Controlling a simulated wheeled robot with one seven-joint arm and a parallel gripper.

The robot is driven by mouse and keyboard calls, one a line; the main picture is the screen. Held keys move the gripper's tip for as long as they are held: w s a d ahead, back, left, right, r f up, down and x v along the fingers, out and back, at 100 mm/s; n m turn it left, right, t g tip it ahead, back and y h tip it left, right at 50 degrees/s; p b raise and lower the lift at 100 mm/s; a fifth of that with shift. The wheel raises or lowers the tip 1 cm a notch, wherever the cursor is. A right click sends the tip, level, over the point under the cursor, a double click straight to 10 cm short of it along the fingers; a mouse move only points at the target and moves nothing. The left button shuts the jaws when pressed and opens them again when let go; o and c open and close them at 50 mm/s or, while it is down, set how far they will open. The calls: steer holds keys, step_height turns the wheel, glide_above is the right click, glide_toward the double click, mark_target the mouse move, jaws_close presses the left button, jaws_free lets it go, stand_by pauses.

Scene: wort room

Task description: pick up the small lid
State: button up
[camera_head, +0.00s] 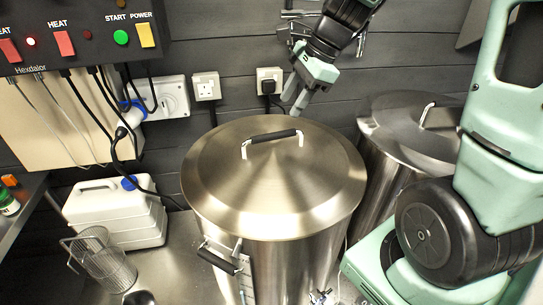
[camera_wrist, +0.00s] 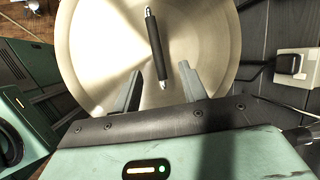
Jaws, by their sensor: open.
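A round steel lid (camera_head: 225,175) with a black bar handle (camera_head: 272,136) sits on the front steel pot. A second steel lid (camera_head: 400,135) sits on the pot behind it to the right, partly hidden by my arm. I cannot tell for sure which one is the small lid. My gripper (camera_head: 293,104) is open and empty, above the far rim of the front lid and apart from its handle. In the wrist view the lid (camera_wrist: 95,45) fills the middle. Its handle (camera_wrist: 155,40) runs lengthwise, its near end showing between my gripper's fingers (camera_wrist: 160,68).
Wall sockets (camera_head: 206,86) and a plugged cable are close behind my gripper. A control panel (camera_head: 85,32) hangs at upper left. A white jerrycan (camera_head: 110,212) and a wire basket (camera_head: 104,262) stand left of the front pot (camera_head: 290,265).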

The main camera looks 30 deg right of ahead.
mark_target(275, 133)
steer(key=x, duration=0.5)
steer(key=shift+f, duration=0.25)
steer(key=shift+s+p+x, duration=0.1)
steer(key=shift+p+x, duration=0.15)
steer(key=shift+x, duration=1.15)
steer(key=shift+s+p+x, duration=0.15)
steer(key=shift+p+x, duration=0.1)
steer(key=shift+x, duration=1.15)
jaws_close()
